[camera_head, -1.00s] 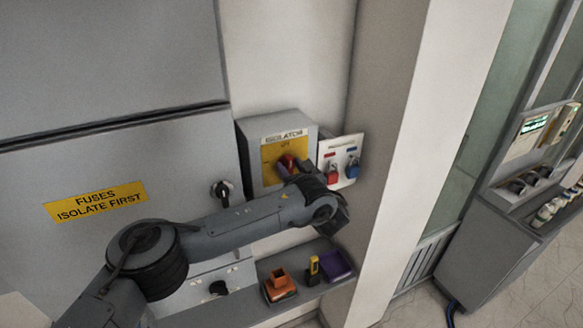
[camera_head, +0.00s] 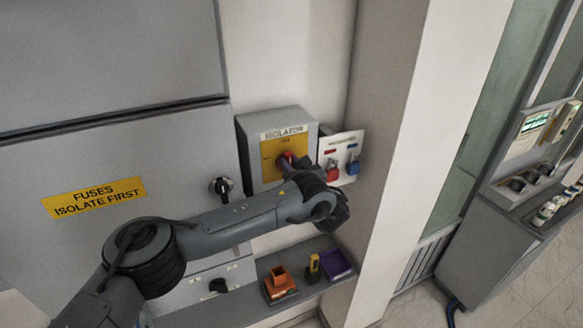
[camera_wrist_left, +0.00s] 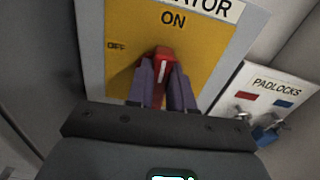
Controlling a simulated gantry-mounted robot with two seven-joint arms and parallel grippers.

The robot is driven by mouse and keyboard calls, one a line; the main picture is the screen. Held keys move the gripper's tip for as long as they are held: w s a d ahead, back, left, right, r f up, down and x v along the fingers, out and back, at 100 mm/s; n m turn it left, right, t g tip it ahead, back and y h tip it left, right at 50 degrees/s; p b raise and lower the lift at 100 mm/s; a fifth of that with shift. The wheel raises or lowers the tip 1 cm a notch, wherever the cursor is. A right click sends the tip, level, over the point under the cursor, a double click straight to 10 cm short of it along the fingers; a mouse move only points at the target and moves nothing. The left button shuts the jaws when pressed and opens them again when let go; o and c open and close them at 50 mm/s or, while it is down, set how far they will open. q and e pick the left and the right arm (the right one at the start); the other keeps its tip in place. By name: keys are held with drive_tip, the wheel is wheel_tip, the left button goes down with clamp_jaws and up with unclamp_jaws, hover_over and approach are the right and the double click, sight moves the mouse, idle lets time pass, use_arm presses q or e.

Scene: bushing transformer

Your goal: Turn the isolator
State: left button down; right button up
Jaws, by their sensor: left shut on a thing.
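The isolator (camera_head: 270,147) is a grey box with a yellow plate on the wall. In the left wrist view its yellow plate (camera_wrist_left: 205,50) reads ON at the top and OFF at the left. Its red handle (camera_wrist_left: 163,62) has a white line that points up toward ON, nearly upright. My left gripper (camera_wrist_left: 164,85) is shut on the red handle, one finger on each side. In the head view the left gripper (camera_head: 291,162) covers much of the handle. My right gripper is not in view.
A padlock board with a red padlock (camera_head: 333,171) and a blue padlock (camera_head: 353,165) hangs just right of the isolator. A shelf below holds an orange holder (camera_head: 279,284), a yellow-black tool (camera_head: 313,268) and a purple tray (camera_head: 337,265). A grey cabinet with a black knob (camera_head: 221,187) stands left.

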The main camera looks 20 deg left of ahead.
use_arm(q)
drive_tip(key=shift+s+a+f+n+b, duration=0.2)
drive_tip(key=shift+n+b, duration=2.7)
drive_tip(key=shift+b, duration=1.45)
drive_tip(key=shift+s+a+f+n+b, duration=0.1)
drive_tip(key=shift+f+n+b, duration=0.15)
drive_tip(key=shift+n+b, duration=3.4)
drive_tip(key=shift+s+a+f+n+b, duration=0.15)
drive_tip(key=shift+n+b, duration=2)
drive_tip(key=shift+b, duration=2.9)
drive_tip(key=shift+w, duration=0.1)
drive_tip(key=c, duration=1)
unclamp_jaws()
drive_tip(key=shift+d, duration=0.1)
